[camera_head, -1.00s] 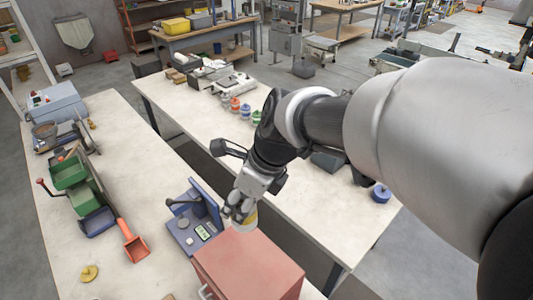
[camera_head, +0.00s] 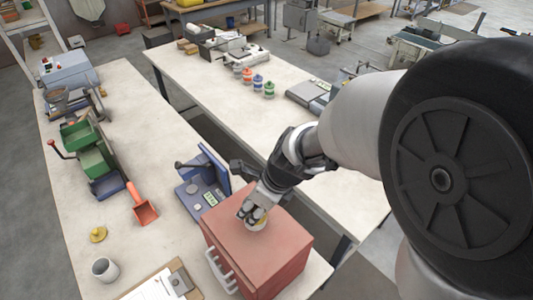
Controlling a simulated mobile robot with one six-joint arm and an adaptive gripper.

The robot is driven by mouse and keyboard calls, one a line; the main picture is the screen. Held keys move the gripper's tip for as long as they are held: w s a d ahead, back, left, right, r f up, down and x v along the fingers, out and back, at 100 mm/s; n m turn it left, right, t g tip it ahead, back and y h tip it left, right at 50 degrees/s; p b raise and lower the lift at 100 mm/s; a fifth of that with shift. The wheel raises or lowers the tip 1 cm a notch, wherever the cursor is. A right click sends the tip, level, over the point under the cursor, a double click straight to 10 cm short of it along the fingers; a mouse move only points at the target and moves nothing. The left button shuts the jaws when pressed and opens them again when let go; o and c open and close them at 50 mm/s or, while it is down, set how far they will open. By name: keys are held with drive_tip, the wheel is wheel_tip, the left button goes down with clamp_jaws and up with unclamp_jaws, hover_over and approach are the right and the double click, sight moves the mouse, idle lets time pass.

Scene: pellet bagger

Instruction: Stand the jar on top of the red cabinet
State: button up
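The red cabinet (camera_head: 278,236) stands at the front end of the near-left bench, with its flat top showing and pale handles on its left front side. My gripper (camera_head: 255,214) is over the cabinet's top, pointing down, with its fingers around the small jar (camera_head: 257,224). The jar looks pale with yellow in it and is partly hidden by the fingers. It looks upright and is at or very close to the cabinet's top; I cannot tell if it touches.
A blue device (camera_head: 204,184) with an upright panel stands right behind the cabinet. An orange scoop (camera_head: 143,208), a yellow lid-like piece (camera_head: 98,234), a white mug (camera_head: 105,269) and a clipboard (camera_head: 155,286) lie left of it. The cabinet's top is otherwise clear.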

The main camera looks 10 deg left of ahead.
sight(262, 223)
wheel_tip(262, 223, down, 3)
drive_tip(key=shift+f+b, duration=0.15)
drive_tip(key=shift+b, duration=0.45)
drive_tip(key=o, duration=0.9)
drive_tip(key=shift+f, duration=0.1)
drive_tip(key=shift+c, duration=0.2)
drive_tip(key=o, duration=0.5)
